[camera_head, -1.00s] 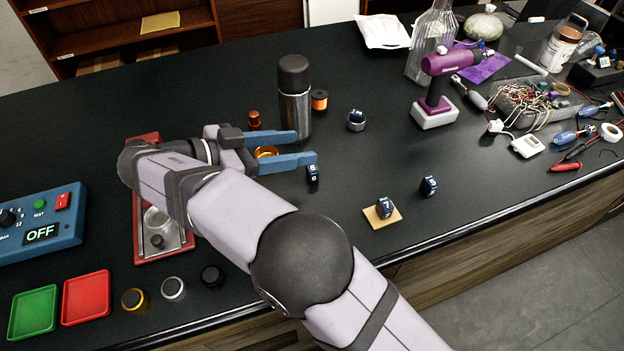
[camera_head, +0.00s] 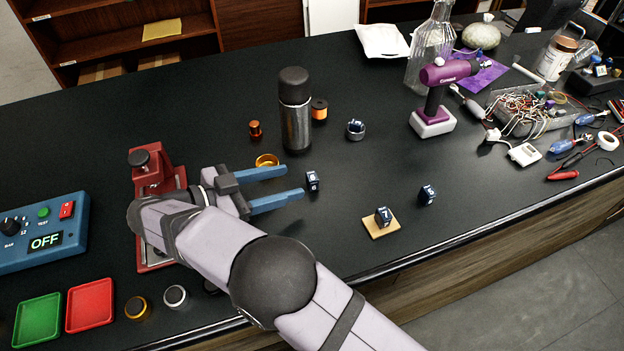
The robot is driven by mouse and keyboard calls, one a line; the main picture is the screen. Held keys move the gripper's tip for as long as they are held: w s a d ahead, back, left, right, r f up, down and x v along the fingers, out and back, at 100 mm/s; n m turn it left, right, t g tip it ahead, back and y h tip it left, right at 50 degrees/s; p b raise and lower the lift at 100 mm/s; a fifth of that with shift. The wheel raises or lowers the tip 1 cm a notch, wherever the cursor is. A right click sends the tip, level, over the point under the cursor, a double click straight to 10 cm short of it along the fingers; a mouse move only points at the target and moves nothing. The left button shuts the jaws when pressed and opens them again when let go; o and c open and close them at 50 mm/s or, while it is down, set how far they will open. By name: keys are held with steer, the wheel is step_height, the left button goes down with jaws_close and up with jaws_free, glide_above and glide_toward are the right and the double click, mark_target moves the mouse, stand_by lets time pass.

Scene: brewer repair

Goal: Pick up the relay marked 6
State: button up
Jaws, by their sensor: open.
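My gripper (camera_head: 294,183) is open and empty, its two blue fingers pointing right. Just beyond the fingertips, a small dark blue relay (camera_head: 312,182) stands on the black bench, apart from them; its white digit may be a 6 but is too small to be sure. A relay marked 7 (camera_head: 383,217) stands on a tan square pad (camera_head: 381,230). Another relay (camera_head: 428,195) stands to its right, its digit unclear. A further dark blue piece (camera_head: 355,125) sits in a grey ring near the flask.
A steel flask (camera_head: 296,120) stands behind my gripper, with a gold ring (camera_head: 267,160) close to the far finger. A red fixture (camera_head: 155,180) is at left, near the blue tester (camera_head: 40,235) reading OFF. A purple drill (camera_head: 435,95) stands at right. The bench between relays is clear.

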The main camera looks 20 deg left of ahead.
mark_target(310, 177)
steer(key=shift+w, duration=0.1)
steer(key=p+x, duration=0.1)
steer(key=x, duration=0.3)
steer(key=shift+p, duration=0.35)
steer(key=shift+w+d+f, duration=0.25)
steer(key=shift+w+d, duration=0.05)
steer(key=shift+c, duration=0.5)
steer(key=c, duration=1.1)
